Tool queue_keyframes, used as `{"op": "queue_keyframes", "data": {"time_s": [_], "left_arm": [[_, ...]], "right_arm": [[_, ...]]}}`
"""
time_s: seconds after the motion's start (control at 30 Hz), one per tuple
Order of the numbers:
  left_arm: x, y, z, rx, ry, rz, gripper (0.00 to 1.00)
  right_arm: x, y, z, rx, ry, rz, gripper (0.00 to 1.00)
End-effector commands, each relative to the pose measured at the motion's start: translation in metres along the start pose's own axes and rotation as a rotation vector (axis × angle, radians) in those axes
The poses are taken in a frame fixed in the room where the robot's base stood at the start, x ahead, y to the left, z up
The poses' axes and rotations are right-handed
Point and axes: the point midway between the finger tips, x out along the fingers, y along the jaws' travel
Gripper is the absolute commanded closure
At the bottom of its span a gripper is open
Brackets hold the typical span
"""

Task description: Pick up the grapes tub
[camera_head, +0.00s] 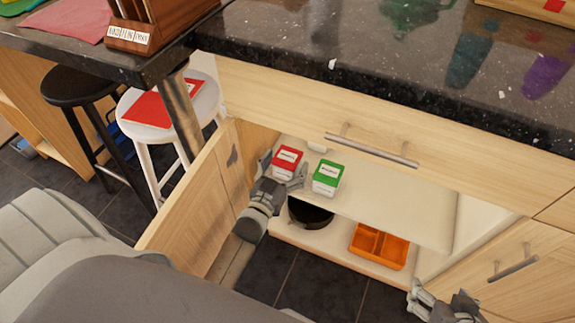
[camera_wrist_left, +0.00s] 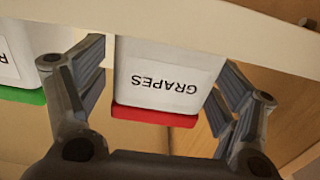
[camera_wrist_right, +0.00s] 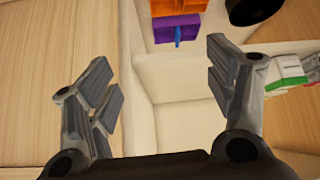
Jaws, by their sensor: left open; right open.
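The grapes tub is a white tub with a red lid (camera_head: 287,157) on the cabinet's upper shelf. In the left wrist view its label reads GRAPES upside down, and the tub (camera_wrist_left: 168,77) sits between my open left fingers. My left gripper (camera_head: 284,172) reaches through the open cabinet door and has its fingers either side of the tub; I cannot tell whether they touch it. In the left wrist view my left gripper (camera_wrist_left: 165,95) shows a finger on each side. My right gripper (camera_head: 432,300) is open and empty near the right cabinet door; it also shows in the right wrist view (camera_wrist_right: 165,85).
A white tub with a green lid (camera_head: 327,177) stands close to the right of the grapes tub. Below are a dark round pan (camera_head: 310,213) and an orange tray (camera_head: 379,246). The open door (camera_head: 190,212) stands at the left, and the drawer front (camera_head: 370,130) is above.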

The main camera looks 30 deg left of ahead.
Motion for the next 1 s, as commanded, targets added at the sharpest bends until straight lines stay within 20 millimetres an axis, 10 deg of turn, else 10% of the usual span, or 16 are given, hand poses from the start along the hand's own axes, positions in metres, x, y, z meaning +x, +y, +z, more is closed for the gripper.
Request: {"op": "queue_keyframes", "data": {"time_s": [0.43, 0.8, 1.0], "left_arm": [[0.011, 0.0, 0.0, -0.001, 0.0, 0.0, 0.16], [0.011, 0.0, 0.0, 0.0, 0.0, 0.0, 0.63], [0.011, 0.0, -0.001, 0.0, 0.001, 0.0, 0.66]], "right_arm": [[0.002, -0.002, -0.015, -0.001, 0.069, -0.004, 0.24], [0.002, -0.002, -0.015, -0.002, 0.068, -0.004, 0.24], [0.002, -0.002, -0.015, -0.002, 0.068, -0.004, 0.24]]}}
